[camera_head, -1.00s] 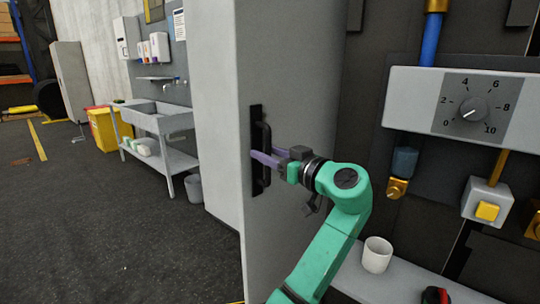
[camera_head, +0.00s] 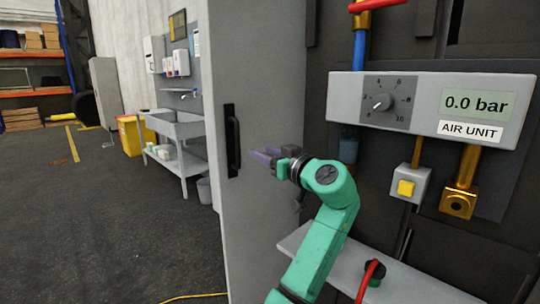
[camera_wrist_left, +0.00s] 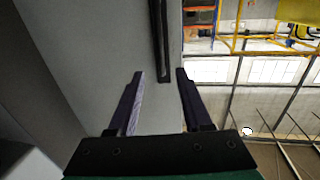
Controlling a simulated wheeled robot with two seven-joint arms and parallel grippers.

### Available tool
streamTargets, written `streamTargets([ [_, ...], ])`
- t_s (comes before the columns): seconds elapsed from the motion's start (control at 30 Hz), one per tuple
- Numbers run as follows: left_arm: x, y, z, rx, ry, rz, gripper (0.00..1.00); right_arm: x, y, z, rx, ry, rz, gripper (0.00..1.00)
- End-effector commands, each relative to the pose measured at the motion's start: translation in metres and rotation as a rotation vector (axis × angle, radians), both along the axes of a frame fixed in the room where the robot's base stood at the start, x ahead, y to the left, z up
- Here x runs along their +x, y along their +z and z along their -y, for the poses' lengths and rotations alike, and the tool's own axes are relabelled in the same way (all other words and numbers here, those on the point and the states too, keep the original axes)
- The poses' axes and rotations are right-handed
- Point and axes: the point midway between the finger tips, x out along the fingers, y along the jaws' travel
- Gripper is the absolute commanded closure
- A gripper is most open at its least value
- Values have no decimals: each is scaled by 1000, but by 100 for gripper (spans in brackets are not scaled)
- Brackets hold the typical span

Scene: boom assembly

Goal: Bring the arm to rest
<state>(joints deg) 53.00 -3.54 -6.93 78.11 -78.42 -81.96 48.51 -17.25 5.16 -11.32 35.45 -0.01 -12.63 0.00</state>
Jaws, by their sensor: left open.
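My left arm is green and comes in at the lower middle of the head view. Its left gripper (camera_head: 262,157) has purple fingers and points left toward the open grey door (camera_head: 265,90). The gripper is open and empty. It sits to the right of the black door handle (camera_head: 232,140), with a gap between fingertips and handle. In the left wrist view the two dark fingers (camera_wrist_left: 160,73) are spread apart, and the handle (camera_wrist_left: 158,40) lies beyond them with nothing gripped. My right gripper is not in view.
A grey unit with a dial (camera_head: 382,102) and a display reading 0.0 bar (camera_head: 478,103) is at the right. A sink bench (camera_head: 178,125) stands at the back left. Floor at left is clear.

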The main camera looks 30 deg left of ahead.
Motion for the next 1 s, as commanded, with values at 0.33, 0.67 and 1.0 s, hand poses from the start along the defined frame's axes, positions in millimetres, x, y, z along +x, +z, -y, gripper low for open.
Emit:
streamTargets([
  [0.33, 0, 0, 0, 0, 0, 0, 50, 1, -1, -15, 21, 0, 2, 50],
  [0.67, -18, -191, -7, -221, -232, -404, 50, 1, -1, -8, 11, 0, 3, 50],
  [1.0, -133, -385, 48, -485, -718, -924, 50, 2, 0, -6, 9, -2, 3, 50],
])
